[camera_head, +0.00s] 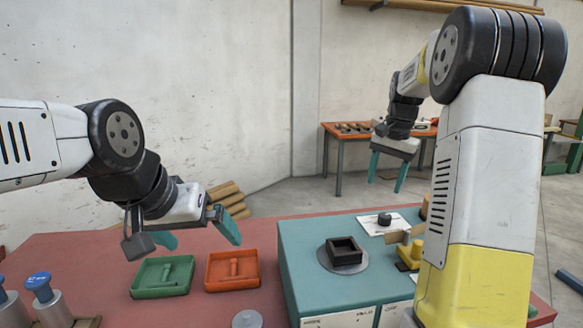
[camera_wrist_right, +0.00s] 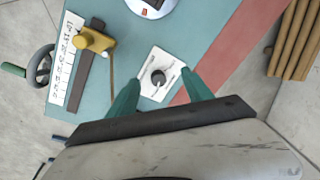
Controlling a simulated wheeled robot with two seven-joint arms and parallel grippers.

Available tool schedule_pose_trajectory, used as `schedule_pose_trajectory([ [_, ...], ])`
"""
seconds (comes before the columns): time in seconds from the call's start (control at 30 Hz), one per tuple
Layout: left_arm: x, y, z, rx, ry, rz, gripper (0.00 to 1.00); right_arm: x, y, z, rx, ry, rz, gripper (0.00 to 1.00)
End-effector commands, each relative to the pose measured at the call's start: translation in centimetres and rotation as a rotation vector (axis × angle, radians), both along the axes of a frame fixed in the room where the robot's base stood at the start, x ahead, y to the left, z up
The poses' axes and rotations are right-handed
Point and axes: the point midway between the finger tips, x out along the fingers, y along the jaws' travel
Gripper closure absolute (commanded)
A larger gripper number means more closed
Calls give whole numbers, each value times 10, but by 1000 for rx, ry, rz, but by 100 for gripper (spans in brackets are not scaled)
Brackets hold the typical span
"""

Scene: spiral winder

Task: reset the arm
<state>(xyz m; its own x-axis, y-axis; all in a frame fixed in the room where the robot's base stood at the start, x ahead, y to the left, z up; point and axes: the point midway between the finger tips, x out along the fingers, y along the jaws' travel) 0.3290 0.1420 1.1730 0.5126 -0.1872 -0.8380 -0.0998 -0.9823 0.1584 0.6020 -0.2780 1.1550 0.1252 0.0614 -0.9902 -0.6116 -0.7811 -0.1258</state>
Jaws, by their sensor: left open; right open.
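My left gripper (camera_head: 196,234) is open and empty, hanging above the back of the red table, over the area behind the green tray (camera_head: 140,289) and the orange tray (camera_head: 212,284). My right gripper (camera_head: 386,185) is open and empty, raised high above the back of the teal box (camera_head: 310,290). Its two teal fingers point down. In the right wrist view the open fingers (camera_wrist_right: 160,80) frame a white plate with a black dial knob (camera_wrist_right: 158,78), well below and not touched. My right forearm hides part of the teal box's right side.
A black square holder (camera_head: 344,252) sits on a grey disc on the teal box. A yellow clamp (camera_wrist_right: 97,40), a white scale (camera_wrist_right: 66,65) and a hand crank (camera_wrist_right: 38,68) lie along one side. Blue-topped weights (camera_head: 40,290) stand at the front left. A back table (camera_head: 345,137) is farther away.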

Motion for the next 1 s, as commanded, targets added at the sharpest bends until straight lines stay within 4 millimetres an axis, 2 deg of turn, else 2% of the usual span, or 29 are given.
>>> schedule_pose_trajectory([
  [0.03,0,0,0,0,0,0,0,-20,12,16,10,-39,44,41],
  [0.1,0,0,0,0,0,0,0,-46,28,30,18,-89,113,41],
  [0.3,0,0,0,0,0,0,0,-126,72,53,12,-234,313,41],
  [0.47,0,0,0,0,0,0,0,-191,103,51,-22,-347,472,41],
  [0.6,0,0,0,0,0,0,0,-237,122,38,-61,-426,584,41],
  [0.7,0,0,0,0,0,0,0,-258,130,27,-86,-464,637,41],
  [0.8,0,0,0,0,0,0,0,-270,134,20,-102,-485,669,41],
  [1.0,0,0,0,0,0,0,0,-274,135,18,-108,-491,680,41],
])
